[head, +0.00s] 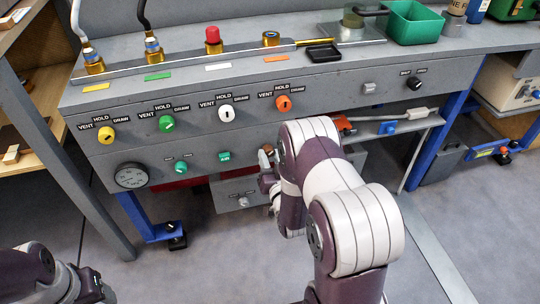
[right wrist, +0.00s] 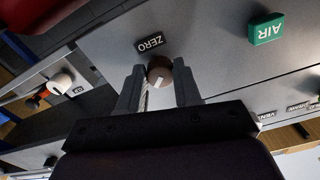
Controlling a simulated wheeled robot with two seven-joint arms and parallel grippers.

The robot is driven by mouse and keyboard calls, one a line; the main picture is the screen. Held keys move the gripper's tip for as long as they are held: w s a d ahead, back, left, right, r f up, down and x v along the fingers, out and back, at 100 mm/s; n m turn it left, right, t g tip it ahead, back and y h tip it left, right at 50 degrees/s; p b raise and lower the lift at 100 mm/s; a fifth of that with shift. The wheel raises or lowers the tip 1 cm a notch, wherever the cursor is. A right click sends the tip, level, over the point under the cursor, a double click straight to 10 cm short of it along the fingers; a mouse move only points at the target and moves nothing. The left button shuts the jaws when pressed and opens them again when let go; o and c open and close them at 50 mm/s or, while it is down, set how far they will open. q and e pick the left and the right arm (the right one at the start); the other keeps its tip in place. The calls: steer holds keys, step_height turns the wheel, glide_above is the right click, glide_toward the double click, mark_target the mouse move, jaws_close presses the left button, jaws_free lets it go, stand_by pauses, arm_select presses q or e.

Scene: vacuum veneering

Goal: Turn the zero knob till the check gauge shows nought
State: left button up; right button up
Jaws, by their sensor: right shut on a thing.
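The zero knob (right wrist: 160,72) is a small round brown knob with a pale mark, beside a black ZERO label (right wrist: 150,42) in the right wrist view. My right gripper (right wrist: 159,78) has one finger on each side of it and is shut on it. In the head view, my right arm covers most of the gripper (head: 267,172) and the knob. The check gauge (head: 131,176) is a round dark dial at the lower left of the panel; its needle is too small to read. Part of my left arm shows at the bottom left, but its fingers do not show.
A green AIR button (right wrist: 267,28) sits near the zero knob. Yellow, green (head: 167,124), white and orange (head: 283,103) vent/hold/draw knobs line the panel above. A smaller green knob (head: 181,168) is right of the gauge. A grey box (head: 238,193) hangs below.

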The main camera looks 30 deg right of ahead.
steer(key=n+p, duration=0.1)
steer(key=n, duration=0.3)
steer(key=shift+n, duration=0.3)
steer(key=shift+d+n+p, duration=0.1)
steer(key=shift+n+p, duration=0.8)
steer(key=shift+n, duration=1.3)
steer(key=o, duration=1)
steer(key=shift+o, duration=0.2)
